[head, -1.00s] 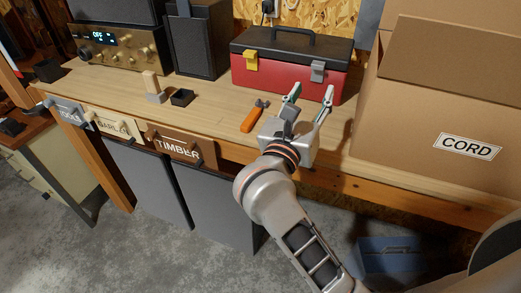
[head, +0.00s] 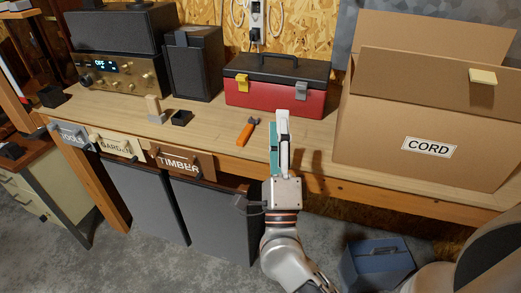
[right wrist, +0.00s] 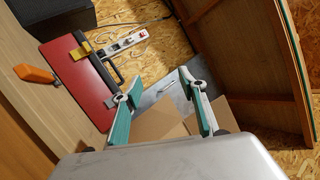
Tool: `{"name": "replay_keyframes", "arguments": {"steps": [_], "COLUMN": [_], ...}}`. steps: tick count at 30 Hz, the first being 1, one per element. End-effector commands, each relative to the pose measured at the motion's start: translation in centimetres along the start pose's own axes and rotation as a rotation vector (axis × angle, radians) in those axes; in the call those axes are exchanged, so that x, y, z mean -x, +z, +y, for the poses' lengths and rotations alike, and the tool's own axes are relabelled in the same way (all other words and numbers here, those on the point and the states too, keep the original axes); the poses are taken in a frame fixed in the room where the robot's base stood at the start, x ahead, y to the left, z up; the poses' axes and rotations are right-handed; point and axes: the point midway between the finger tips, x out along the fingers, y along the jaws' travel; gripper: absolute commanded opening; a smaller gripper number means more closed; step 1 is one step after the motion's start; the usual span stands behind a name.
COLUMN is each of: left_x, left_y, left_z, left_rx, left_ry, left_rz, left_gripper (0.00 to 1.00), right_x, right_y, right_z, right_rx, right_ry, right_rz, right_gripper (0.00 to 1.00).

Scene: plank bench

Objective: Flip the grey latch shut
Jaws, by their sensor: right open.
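The red toolbox (head: 262,97) with a dark lid stands at the back of the bench. Its grey latch (head: 301,88) is at the right of its front, and a yellow latch (head: 242,83) is at the left. I cannot tell how far the grey latch is tilted. My right gripper (head: 279,128) is open and empty, in front of the toolbox and apart from it, left of and nearer than the grey latch. My left gripper is out of view.
A large cardboard box (head: 385,135) labelled CORD stands right of the toolbox. An orange-handled tool (head: 245,133) lies on the bench (head: 212,128) left of my gripper. A small black tray (head: 181,118) and a wooden block piece (head: 154,108) stand further left. A blue box (head: 377,266) is below.

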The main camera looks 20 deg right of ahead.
Motion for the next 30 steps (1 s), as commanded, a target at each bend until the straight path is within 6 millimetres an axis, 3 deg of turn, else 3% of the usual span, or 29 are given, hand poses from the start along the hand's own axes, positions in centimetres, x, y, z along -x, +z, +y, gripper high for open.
{"name": "replay_keyframes", "arguments": {"steps": [3,12,30], "left_x": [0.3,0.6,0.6], "left_y": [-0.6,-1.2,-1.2], "left_z": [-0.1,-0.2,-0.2], "left_rx": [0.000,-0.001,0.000], "left_ry": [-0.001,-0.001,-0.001], "left_rz": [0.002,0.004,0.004], "left_gripper": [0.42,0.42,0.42], "right_x": [1.2,3.4,4.0], "right_y": [1.2,2.7,3.0], "right_z": [1.1,3.5,4.1], "right_rx": [0.142,0.341,0.379], "right_ry": [0.022,0.059,0.066], "right_rz": [-0.094,-0.238,-0.266], "right_gripper": [0.42,0.42,0.42]}}
